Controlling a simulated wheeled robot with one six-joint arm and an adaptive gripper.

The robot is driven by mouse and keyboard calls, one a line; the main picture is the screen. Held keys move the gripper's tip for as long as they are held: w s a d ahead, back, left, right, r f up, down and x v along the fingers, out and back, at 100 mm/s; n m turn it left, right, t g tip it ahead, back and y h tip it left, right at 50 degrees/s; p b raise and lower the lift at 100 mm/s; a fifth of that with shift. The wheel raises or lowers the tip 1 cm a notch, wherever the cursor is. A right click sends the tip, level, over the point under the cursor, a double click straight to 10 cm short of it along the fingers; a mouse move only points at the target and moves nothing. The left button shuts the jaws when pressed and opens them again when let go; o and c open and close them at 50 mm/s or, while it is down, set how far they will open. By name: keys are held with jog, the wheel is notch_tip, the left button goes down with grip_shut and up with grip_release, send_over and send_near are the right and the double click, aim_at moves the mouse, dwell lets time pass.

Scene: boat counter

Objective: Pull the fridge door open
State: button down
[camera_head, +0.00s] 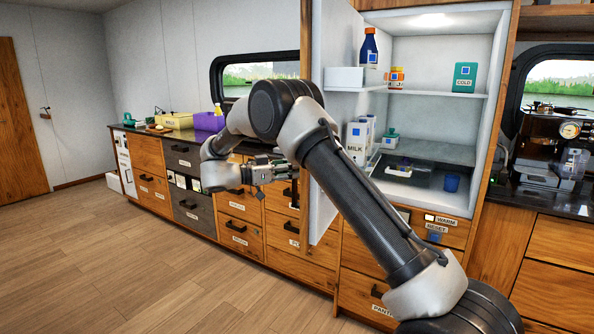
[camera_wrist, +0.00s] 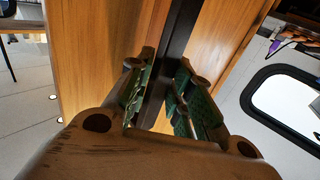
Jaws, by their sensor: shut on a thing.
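The fridge door (camera_head: 338,45) stands open, swung out to the left. Its white inner side faces the head camera, and my arm crosses in front of its middle and hides part of it. Behind it the white fridge interior (camera_head: 432,48) is exposed. My gripper (camera_head: 280,173) is on the outer, wooden side of the door. In the wrist view my gripper (camera_wrist: 161,98) is shut on the dark vertical door handle (camera_wrist: 180,45), with a green-padded finger on each side. The wooden door face (camera_wrist: 222,40) shows behind the handle.
Wooden drawers (camera_head: 240,205) line the counter left of the door. The wooden floor (camera_head: 110,260) is open at the left.

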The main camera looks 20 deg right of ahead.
dwell(0.3)
jog(key=c, duration=1.2)
grip_release()
jog(key=shift+c, duration=0.2)
jog(key=a, duration=0.7)
jog(key=shift+a, duration=0.2)
